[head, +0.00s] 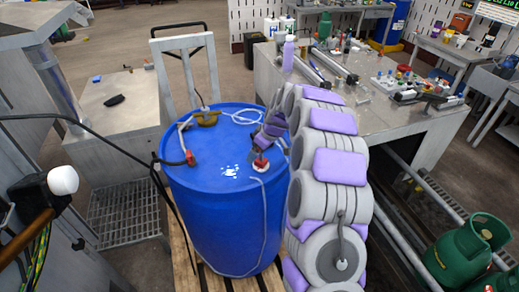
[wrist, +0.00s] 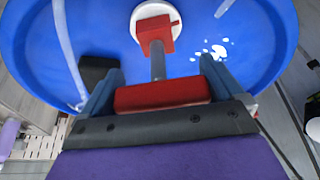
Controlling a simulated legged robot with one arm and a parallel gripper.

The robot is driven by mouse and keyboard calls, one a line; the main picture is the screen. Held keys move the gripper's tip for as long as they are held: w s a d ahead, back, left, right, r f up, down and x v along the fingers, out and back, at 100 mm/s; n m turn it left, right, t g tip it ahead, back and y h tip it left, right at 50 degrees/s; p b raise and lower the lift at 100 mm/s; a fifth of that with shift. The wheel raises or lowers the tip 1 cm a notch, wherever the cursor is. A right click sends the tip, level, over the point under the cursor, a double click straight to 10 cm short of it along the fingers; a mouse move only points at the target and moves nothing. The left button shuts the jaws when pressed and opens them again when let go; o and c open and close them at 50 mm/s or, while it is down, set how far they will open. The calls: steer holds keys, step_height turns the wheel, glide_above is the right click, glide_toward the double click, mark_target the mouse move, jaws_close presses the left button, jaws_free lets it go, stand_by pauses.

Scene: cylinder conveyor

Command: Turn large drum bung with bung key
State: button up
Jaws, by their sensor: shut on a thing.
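A blue drum (head: 222,225) stands upright on a wooden pallet in the head view. Its blue top (wrist: 265,45) fills the upper wrist view. My gripper (wrist: 160,95) is shut on the red handle of the bung key (wrist: 163,97). A grey shaft runs from the handle to a red head (wrist: 155,33) at the round white bung (wrist: 148,12). The key head overlaps the bung; I cannot tell how deeply it is seated. In the head view my gripper (head: 262,148) is over the drum top, just above the white and red bung (head: 260,166), partly hiding the key.
A brass fitting (head: 207,118) and a red fitting (head: 190,158) with hoses are on the drum top. A grey hand truck (head: 182,45) stands behind. A cluttered workbench (head: 385,125) is at right, green gas cylinders (head: 470,245) at lower right. A black cable hangs at left.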

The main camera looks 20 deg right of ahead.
steer(key=shift+r+m+p, duration=0.25)
steer(key=shift+m+p, duration=0.35)
steer(key=shift+p, duration=0.15)
steer(key=shift+d+f+m+t+h+p, duration=0.1)
steer(key=shift+m+t+h+p, duration=0.2)
steer(key=shift+m+h+p, duration=0.6)
steer(key=shift+y, duration=0.3)
steer(key=shift+m+p, duration=0.3)
steer(key=shift+p, duration=0.2)
steer(key=shift+m+p, duration=0.3)
steer(key=shift+p, duration=0.15)
steer(key=m+h+p, duration=0.1)
steer(key=m+p, duration=0.1)
steer(key=p, duration=0.1)
steer(key=shift+d+f+m+p, duration=0.1)
steer(key=shift+m+p, duration=0.2)
